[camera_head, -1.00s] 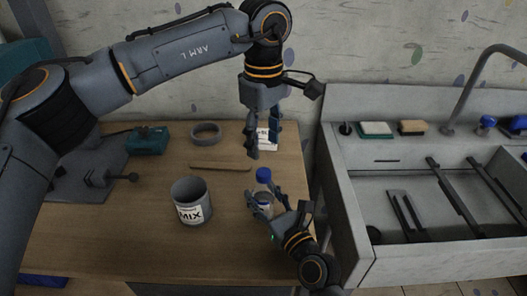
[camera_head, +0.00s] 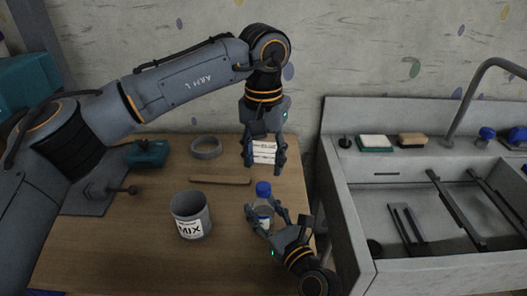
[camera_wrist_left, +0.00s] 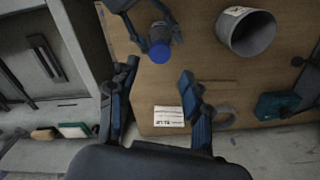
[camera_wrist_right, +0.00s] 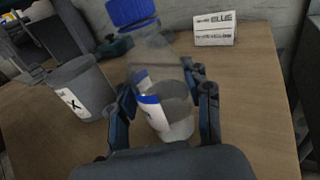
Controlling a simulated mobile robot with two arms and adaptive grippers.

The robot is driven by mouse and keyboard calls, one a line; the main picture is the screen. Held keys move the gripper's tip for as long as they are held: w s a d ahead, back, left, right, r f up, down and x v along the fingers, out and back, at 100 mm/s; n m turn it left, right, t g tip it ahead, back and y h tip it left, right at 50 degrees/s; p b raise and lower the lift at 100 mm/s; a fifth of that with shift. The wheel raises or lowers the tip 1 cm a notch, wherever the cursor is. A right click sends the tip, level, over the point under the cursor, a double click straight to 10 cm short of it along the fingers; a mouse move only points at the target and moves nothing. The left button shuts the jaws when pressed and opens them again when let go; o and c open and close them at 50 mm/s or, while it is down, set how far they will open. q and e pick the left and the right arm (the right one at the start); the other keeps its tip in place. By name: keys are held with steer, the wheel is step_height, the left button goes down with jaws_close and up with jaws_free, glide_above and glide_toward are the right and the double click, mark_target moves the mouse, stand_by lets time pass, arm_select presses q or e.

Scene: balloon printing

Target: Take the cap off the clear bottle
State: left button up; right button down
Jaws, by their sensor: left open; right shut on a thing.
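The clear bottle (camera_head: 264,212) stands on the right side of the wooden table, with its blue cap (camera_head: 263,188) on. In the right wrist view the clear bottle (camera_wrist_right: 166,95) shows a white and blue label, and the blue cap (camera_wrist_right: 131,11) sits at its top. My right gripper (camera_head: 267,219) is shut around the bottle's body, one finger on each side. My left gripper (camera_head: 263,165) is open and empty, fingers pointing down, behind and above the bottle. In the left wrist view the blue cap (camera_wrist_left: 160,55) lies beyond the open fingers.
A grey MIX can (camera_head: 190,215) stands left of the bottle. A wooden stick (camera_head: 220,181), a grey ring (camera_head: 206,147) and a white labelled box (camera_head: 264,152) lie behind. A teal device (camera_head: 148,154) is at the left. The sink (camera_head: 346,205) borders the table's right.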

mark_target(263, 186)
arm_select(q)
step_height(263, 186, down, 6)
steer(key=shift+f, duration=0.25)
jaws_close()
stand_by(0.3)
